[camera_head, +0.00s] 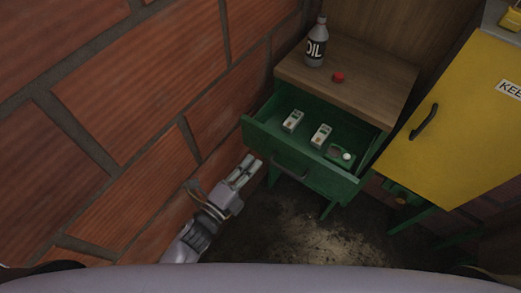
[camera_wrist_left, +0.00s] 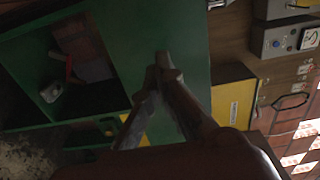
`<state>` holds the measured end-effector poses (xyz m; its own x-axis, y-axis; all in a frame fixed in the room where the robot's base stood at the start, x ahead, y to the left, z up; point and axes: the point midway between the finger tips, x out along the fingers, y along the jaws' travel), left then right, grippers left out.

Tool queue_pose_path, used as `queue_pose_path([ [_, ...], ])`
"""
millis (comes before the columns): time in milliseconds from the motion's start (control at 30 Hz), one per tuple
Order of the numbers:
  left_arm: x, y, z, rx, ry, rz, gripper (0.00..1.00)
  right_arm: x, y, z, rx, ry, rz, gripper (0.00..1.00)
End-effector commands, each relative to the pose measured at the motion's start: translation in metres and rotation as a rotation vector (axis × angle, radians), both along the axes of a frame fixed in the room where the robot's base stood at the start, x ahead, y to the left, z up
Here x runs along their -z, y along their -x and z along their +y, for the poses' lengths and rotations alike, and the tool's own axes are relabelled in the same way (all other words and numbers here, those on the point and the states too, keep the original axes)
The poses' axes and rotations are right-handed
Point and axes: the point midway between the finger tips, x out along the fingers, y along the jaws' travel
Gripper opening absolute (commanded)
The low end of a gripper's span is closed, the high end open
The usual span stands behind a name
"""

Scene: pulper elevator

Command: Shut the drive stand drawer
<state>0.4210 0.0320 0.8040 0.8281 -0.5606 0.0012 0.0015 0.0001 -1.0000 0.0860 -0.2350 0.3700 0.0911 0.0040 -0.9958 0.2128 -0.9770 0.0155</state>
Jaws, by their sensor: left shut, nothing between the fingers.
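The green drive stand drawer (camera_head: 330,175) is pulled out from under the wooden top, with a dark handle (camera_head: 290,172) on its front. Inside lie two small pale boxes (camera_head: 293,121) (camera_head: 320,136) and a green piece with a white round part (camera_head: 344,155). My left gripper (camera_head: 251,162) is shut and empty, just off the left end of the drawer front, near the brick wall. In the left wrist view its fingertips (camera_wrist_left: 162,62) lie in front of a green panel (camera_wrist_left: 185,40); I cannot tell whether they touch it. My right gripper is out of view.
The wooden stand top (camera_head: 365,80) holds an oil bottle (camera_head: 315,45) and a red cap (camera_head: 338,77). A brick wall (camera_head: 140,85) runs close along the left. A yellow cabinet (camera_head: 455,120) stands to the right. The floor (camera_head: 320,237) before the drawer is clear.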

Motion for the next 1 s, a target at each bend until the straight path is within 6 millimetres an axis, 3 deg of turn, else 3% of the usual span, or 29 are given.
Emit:
queue_pose_path([
  [100,-0.002,-0.019,-0.012,-0.001,0.001,0.000,0.00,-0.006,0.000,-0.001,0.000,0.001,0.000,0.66],
  [300,0.000,-0.036,-0.024,0.000,0.000,0.001,0.00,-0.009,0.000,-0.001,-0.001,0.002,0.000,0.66],
  [833,0.001,-0.041,-0.028,-0.001,0.001,0.001,0.00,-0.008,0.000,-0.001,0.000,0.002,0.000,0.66],
  [1000,0.001,-0.053,-0.035,-0.001,0.000,0.000,0.00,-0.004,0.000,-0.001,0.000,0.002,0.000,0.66],
])
